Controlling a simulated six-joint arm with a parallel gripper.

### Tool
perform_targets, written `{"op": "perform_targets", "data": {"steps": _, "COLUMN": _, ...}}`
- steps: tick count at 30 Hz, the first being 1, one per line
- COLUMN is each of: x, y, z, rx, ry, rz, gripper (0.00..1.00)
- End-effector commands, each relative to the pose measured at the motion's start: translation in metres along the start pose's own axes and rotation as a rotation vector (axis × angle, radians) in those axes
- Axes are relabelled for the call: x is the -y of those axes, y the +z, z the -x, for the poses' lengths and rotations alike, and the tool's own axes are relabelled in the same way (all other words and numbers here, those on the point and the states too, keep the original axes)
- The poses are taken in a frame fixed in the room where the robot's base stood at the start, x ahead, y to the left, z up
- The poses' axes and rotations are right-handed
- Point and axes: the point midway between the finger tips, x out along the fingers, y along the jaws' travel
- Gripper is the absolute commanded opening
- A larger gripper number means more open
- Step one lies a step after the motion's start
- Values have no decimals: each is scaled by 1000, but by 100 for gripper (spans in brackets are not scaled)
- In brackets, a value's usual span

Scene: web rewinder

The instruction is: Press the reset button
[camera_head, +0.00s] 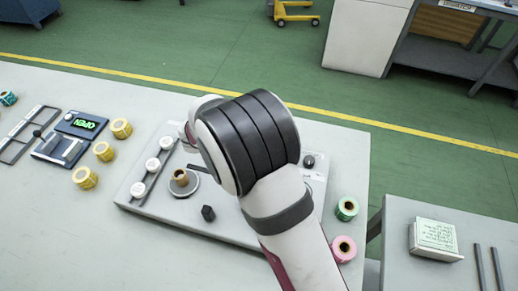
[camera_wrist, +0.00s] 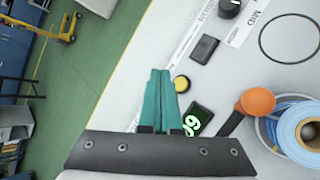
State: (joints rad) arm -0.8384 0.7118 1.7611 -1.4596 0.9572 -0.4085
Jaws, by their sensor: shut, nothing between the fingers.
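My gripper (camera_wrist: 160,72) has teal fingers that are shut together with nothing between them, over the pale machine panel (camera_wrist: 150,45). A round yellow button (camera_wrist: 181,83) with a dark rim shows just right of the fingertips in the wrist view. I cannot tell the height of the fingertips above it, and I read no label that names it the reset button. In the head view my arm covers the middle of the machine (camera_head: 160,208) and hides the gripper and this button.
A black display with green digits (camera_wrist: 197,119), a black block (camera_wrist: 205,49), an orange knob (camera_wrist: 257,102) and a blue-edged roll (camera_wrist: 299,127) lie around the fingers. Pink (camera_head: 343,248) and green rolls (camera_head: 346,208) stand right of the machine. The table's left side holds yellow rolls (camera_head: 85,178).

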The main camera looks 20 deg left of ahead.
Motion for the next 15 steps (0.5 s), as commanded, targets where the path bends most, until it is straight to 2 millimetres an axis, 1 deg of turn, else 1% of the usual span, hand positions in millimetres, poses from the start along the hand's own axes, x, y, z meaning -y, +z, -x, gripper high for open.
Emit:
{"op": "perform_targets", "data": {"steps": 3, "x": 9, "y": -8, "z": -12, "rx": 0, "ry": -2, "rz": 2, "gripper": 0}}
{"op": "perform_targets", "data": {"steps": 7, "x": 15, "y": -14, "z": -20, "rx": 1, "ry": -1, "rz": 1, "gripper": 0}}
{"op": "perform_targets", "data": {"steps": 15, "x": 19, "y": -18, "z": -26, "rx": 1, "ry": 0, "rz": -1, "gripper": 0}}
